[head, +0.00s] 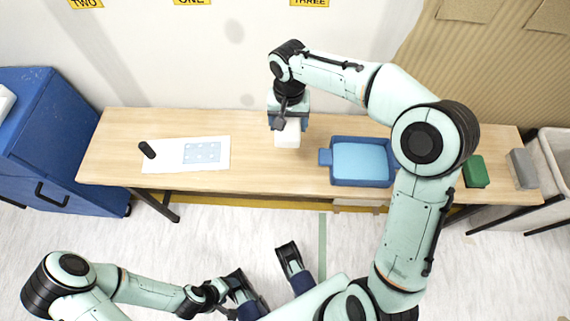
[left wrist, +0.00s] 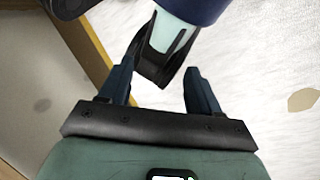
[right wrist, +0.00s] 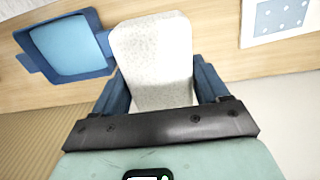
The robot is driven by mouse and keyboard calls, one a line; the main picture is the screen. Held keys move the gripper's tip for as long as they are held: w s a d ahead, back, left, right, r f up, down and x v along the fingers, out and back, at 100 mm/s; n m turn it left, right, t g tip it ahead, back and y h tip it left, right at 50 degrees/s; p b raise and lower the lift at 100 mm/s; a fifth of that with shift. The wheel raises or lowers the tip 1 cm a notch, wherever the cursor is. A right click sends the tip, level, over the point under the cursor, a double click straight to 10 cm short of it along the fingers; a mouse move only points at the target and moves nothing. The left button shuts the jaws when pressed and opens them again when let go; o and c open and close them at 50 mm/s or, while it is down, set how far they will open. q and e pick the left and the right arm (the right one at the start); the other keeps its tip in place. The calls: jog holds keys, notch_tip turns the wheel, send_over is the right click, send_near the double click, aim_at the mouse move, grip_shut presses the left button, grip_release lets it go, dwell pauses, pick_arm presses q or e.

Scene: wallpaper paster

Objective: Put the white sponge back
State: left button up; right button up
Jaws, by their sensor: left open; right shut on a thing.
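The white sponge (head: 288,134) is in my right gripper (head: 288,122), over the back middle of the wooden table. In the right wrist view the white sponge (right wrist: 153,62) sits between both fingers, and its near end is hidden by the gripper body. I cannot tell whether its lower end touches the table. My left gripper (head: 268,274) is low in front of the table, away from the sponge. In the left wrist view the left gripper (left wrist: 158,88) is open with nothing held between its fingers.
On the wooden table (head: 255,178) are a blue tray (head: 326,157) with light blue inside, a white sheet with a dotted blue patch (head: 202,152), a black cylinder (head: 147,149), a green block (head: 476,171) and a grey block (head: 523,168). A blue cabinet (head: 60,130) stands left.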

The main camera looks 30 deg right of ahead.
jog(key=shift+f, duration=0.1)
jog(key=b, duration=0.5)
send_over(287, 164)
notch_tip(287, 164, down, 19)
jog(key=shift+r, duration=0.1)
jog(key=shift+f, duration=0.35)
pick_arm(q)
jog(key=w+a+f+t+y, duration=0.1)
jog(key=w+a+f+t, duration=0.1)
jog(key=w+f, duration=0.3)
jog(key=shift+w+a+f+n, duration=0.2)
jog(key=shift+w+a+n, duration=0.1)
jog(key=shift+w+a, duration=0.5)
jog(key=shift+w+d+f, duration=0.1)
jog(key=shift+w, duration=0.15)
pick_arm(e)
jog(key=shift+f, duration=0.1)
jog(key=shift+f, duration=0.15)
jog(key=o, duration=1.1)
pick_arm(q)
jog(key=shift+w+f+t, duration=0.15)
jog(key=shift+w+t, duration=0.05)
jog(key=shift+t, duration=0.1)
